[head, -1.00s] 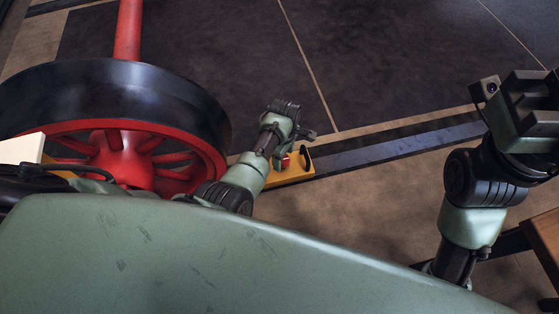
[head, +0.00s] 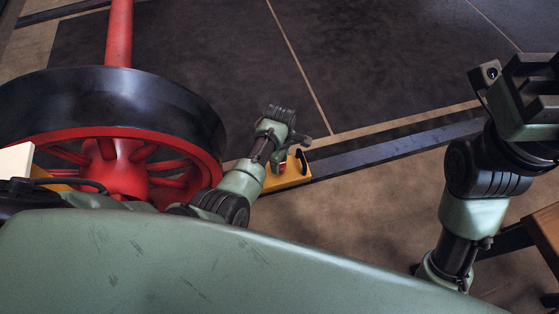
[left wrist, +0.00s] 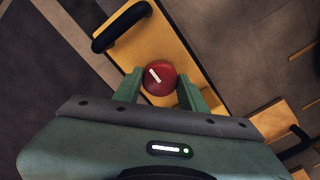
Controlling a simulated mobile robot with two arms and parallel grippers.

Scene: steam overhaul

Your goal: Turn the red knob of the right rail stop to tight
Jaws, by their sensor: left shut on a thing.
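The rail stop is a yellow block (head: 293,175) with a black handle (head: 302,161), standing by the wheel at the rail. Its round red knob (left wrist: 159,78) has a short white mark, slanting from upper left to lower right in the left wrist view. My left gripper (left wrist: 158,90) has one finger on each side of the knob and is shut on it. In the head view the knob (head: 283,169) shows only partly, beneath my left gripper (head: 285,160). My right gripper (head: 535,85) is at the upper right, away from the stop; its fingers are not clear.
A large black-rimmed wheel (head: 110,100) with red spokes stands left of my left arm. A dark rail strip (head: 400,150) runs right from the stop. Another yellow block (left wrist: 272,118) with a black handle shows in the left wrist view. A wooden piece (head: 545,235) is at the right edge.

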